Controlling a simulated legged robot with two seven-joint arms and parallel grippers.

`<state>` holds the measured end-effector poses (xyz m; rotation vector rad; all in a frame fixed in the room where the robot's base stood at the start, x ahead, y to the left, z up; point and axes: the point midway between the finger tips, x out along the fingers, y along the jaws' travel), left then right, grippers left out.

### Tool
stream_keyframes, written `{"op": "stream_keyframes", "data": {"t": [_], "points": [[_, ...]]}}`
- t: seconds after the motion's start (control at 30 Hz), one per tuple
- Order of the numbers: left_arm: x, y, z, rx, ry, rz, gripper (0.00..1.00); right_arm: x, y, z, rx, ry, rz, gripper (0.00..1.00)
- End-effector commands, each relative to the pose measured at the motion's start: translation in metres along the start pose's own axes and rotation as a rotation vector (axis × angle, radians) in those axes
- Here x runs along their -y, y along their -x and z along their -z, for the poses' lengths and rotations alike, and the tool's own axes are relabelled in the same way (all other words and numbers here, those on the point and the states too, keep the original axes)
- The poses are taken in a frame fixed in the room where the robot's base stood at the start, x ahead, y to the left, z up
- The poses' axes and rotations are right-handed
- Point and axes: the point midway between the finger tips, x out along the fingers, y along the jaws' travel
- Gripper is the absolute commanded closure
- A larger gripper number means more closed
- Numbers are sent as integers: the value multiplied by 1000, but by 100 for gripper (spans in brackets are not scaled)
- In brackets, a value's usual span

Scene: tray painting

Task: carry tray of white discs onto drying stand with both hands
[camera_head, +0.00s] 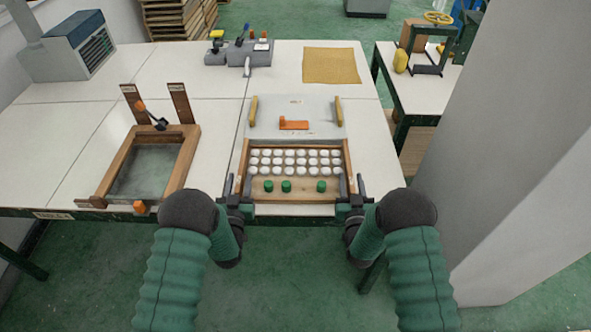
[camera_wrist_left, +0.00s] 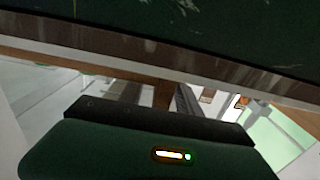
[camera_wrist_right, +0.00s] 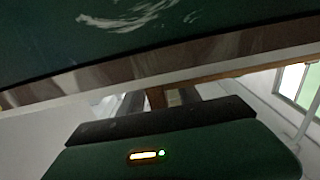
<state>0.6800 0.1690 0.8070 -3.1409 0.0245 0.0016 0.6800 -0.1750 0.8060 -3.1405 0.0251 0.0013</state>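The wooden tray (camera_head: 241,160) lies on the white table in front of me, with rows of white discs (camera_head: 290,162) and several green knobs along its near strip. My left gripper (camera_head: 238,187) is at its near left corner and my right gripper (camera_head: 351,187) at its near right corner. Each has its fingers apart on either side of a tray side wall. A strip of brown wood shows between the fingers in the left wrist view (camera_wrist_left: 163,95) and the right wrist view (camera_wrist_right: 157,97). Contact cannot be told. I cannot tell which thing is the drying stand.
A wooden frame (camera_head: 188,150) with uprights stands left of the tray. A grey panel with yellow handles and an orange piece (camera_head: 294,124) lies behind it. A yellow mat (camera_head: 331,66) lies farther back. A side table (camera_head: 425,90) and grey pillar (camera_head: 500,150) are at right.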

Motion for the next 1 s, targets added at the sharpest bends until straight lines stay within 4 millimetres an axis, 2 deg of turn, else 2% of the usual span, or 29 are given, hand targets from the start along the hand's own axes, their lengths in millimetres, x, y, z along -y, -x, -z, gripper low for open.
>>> {"op": "stream_keyframes", "data": {"t": [0.13, 0.43, 0.73, 1.0], "points": [[0, -13, 0, 0, 0, 0, 60, 0, -13, 0, -1, 0, 0, 60], [0, -15, 0, 1, 0, 0, 60, 0, -15, 0, 1, 1, 0, 60], [0, -15, 0, 1, 0, 0, 98, 0, -15, 0, 1, 0, 0, 98], [0, -15, 0, 1, 0, 0, 100, 0, -15, 0, 1, 0, 0, 100]]}}
